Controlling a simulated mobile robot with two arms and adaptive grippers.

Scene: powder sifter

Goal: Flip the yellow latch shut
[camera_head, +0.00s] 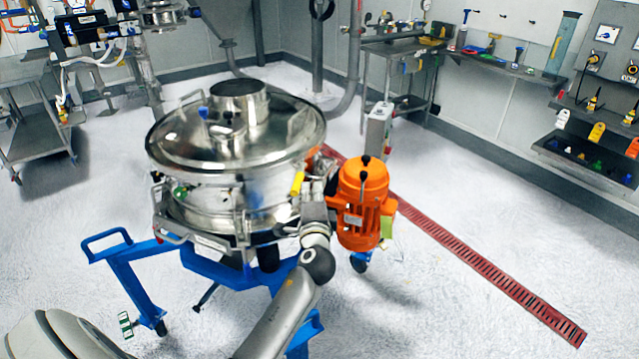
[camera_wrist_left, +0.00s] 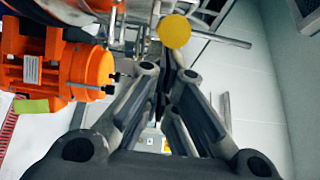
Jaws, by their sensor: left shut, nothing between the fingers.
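The yellow latch (camera_head: 297,183) is on the right side of the steel sifter (camera_head: 222,185), just below its lid rim. In the left wrist view the yellow latch (camera_wrist_left: 174,31) shows as a round yellow end just beyond the fingertips. My left gripper (camera_head: 318,188) is beside the sifter, close to the right of the latch. In the left wrist view my left gripper (camera_wrist_left: 164,80) is shut with nothing between its fingers. I cannot tell whether it touches the latch. My right gripper is not in view.
An orange motor (camera_head: 362,205) stands close to the right of my left gripper; the motor also fills the left of the wrist view (camera_wrist_left: 62,68). A blue frame (camera_head: 215,268) carries the sifter. Open floor lies to the right, crossed by a red drain grate (camera_head: 480,265).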

